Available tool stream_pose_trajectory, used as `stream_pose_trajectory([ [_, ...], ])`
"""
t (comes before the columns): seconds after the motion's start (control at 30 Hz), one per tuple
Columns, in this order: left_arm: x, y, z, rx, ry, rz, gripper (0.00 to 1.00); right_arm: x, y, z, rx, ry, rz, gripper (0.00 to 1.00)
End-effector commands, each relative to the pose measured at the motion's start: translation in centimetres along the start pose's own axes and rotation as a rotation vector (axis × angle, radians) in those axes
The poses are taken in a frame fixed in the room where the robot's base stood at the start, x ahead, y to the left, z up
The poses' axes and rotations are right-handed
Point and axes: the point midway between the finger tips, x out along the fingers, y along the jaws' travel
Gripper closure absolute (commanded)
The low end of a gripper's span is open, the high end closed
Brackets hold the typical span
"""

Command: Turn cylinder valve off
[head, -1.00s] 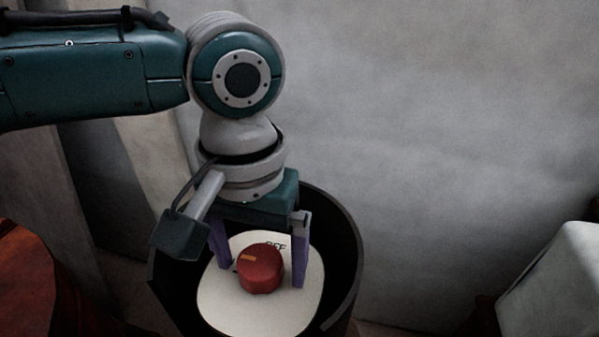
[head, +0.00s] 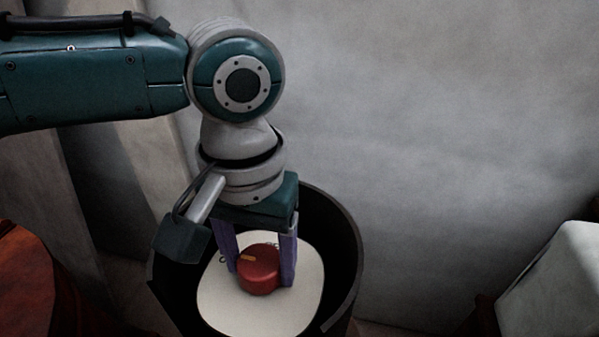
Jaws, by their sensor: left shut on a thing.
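The cylinder valve is a round red knob (head: 259,272) with an orange mark on its top left. It sits on a pale rounded plate (head: 302,303) inside a dark round shroud (head: 348,250). My left gripper (head: 260,274) points down into the shroud, with one purple finger on each side of the knob, shut on it. The lettering on the plate behind the knob is mostly hidden by the gripper and its fingers. My right gripper is not in view.
A pale wall (head: 430,130) stands behind the shroud. A reddish-orange object (head: 30,285) is at the lower left and a white block-like object (head: 555,280) is at the lower right. The shroud's rim surrounds the gripper closely.

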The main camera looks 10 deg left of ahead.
Motion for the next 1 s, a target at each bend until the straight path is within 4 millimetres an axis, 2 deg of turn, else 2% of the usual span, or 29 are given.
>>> stream_pose_trajectory([
  [0.07,0.0,-0.1,0.0,-0.001,0.0,-0.001,0.89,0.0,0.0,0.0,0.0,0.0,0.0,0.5],
  [0.47,-0.2,0.0,0.0,0.082,-0.001,-0.001,0.89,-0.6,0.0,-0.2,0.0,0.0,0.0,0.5],
  [1.0,-0.1,0.0,0.1,0.542,-0.003,0.0,0.89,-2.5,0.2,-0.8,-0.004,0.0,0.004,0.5],
])
